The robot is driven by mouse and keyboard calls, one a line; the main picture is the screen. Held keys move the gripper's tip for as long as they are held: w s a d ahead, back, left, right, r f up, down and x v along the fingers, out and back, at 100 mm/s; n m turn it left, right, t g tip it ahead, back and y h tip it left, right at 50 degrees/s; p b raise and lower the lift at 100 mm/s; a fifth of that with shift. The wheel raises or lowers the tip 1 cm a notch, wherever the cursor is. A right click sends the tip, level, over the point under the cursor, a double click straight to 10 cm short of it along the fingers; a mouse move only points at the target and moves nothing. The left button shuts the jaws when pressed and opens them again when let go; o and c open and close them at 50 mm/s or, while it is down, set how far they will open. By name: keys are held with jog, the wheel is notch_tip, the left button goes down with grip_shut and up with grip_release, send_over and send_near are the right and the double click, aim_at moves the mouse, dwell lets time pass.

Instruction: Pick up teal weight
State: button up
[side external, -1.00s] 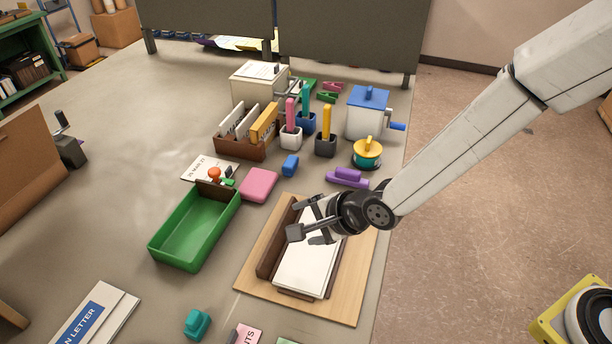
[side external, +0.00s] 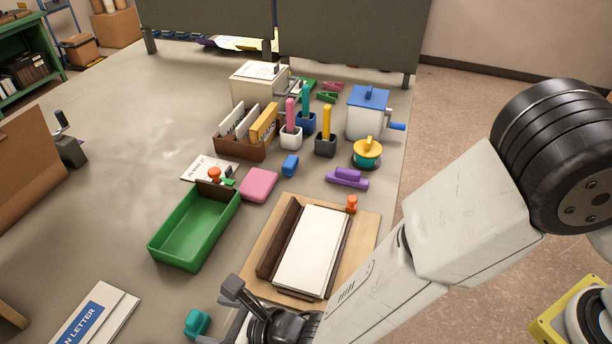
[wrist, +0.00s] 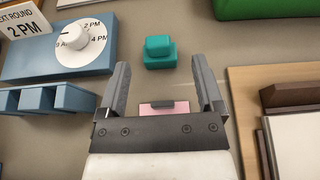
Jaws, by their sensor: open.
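The teal weight (side external: 196,323) is a small block with a raised knob on top. It sits on the grey table near the front edge of the side external view. In the wrist view the teal weight (wrist: 159,52) lies ahead of my gripper (wrist: 161,80), roughly in line with the space between the two fingers and beyond their tips. My gripper is open and empty. In the side external view my gripper (side external: 232,302) is at the bottom, just right of the weight and partly cut off by the frame's lower edge.
A pink card with a dark clip (wrist: 165,107) lies between my fingers below. A blue dial box (wrist: 60,48) and blue rack (wrist: 42,98) stand left. The green tray (side external: 195,230) and wooden board with paper (side external: 258,285) are close by. Bare table surrounds the weight.

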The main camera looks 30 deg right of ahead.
aim_at(192, 317)
jog(key=shift+s+a, duration=0.1)
jog(key=shift+s, duration=0.05)
jog(key=shift+x, duration=1.3)
jog(key=shift+f, duration=0.15)
jog(key=shift+x, duration=2.55)
jog(key=shift+r, duration=0.25)
grip_shut()
